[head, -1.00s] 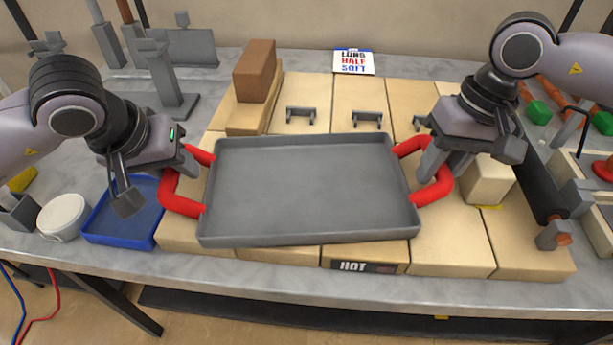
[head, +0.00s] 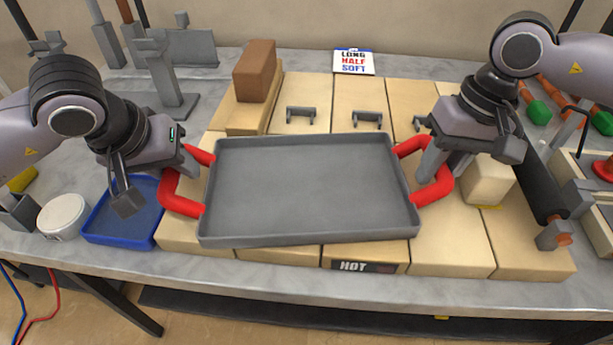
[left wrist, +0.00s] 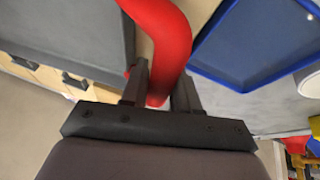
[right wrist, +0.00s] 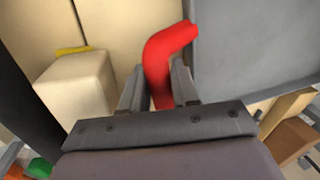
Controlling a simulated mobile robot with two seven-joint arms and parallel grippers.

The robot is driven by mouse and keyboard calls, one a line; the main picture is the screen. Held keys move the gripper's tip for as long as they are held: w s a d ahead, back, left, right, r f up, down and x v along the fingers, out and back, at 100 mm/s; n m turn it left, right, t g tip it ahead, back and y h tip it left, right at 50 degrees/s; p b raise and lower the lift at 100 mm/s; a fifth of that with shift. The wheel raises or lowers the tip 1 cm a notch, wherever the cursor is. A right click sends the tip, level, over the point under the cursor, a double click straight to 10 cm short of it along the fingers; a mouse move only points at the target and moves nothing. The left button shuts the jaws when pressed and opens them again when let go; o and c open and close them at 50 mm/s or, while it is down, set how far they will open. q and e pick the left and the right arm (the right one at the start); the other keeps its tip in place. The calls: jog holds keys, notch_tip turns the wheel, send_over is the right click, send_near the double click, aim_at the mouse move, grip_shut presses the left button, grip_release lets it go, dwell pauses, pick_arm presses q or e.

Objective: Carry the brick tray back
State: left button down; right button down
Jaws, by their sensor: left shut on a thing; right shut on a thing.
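The brick tray (head: 310,188) is grey, shallow and empty, with a red handle at each end. It is in the middle of the head view, level, over the pale bricks; I cannot tell whether it touches them. My left gripper (left wrist: 158,85) is shut on the left red handle (left wrist: 168,40), which also shows in the head view (head: 180,204). My right gripper (right wrist: 160,85) is shut on the right red handle (right wrist: 163,55), which also shows in the head view (head: 436,190). The fingers partly hide both handles.
Pale bricks (head: 455,245) cover the middle of the grey table. A brown block (head: 255,70) stands at the back left. A blue tray (head: 115,225) and a white round tub (head: 62,215) are at left. A pale block (head: 488,180) and a dark roller (head: 540,185) are at right.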

pick_arm(q)
jog(key=shift+w+a+r, duration=0.1)
jog(key=shift+r, duration=0.15)
pick_arm(e)
jog(key=shift+w+r, duration=0.1)
jog(key=shift+r, duration=0.1)
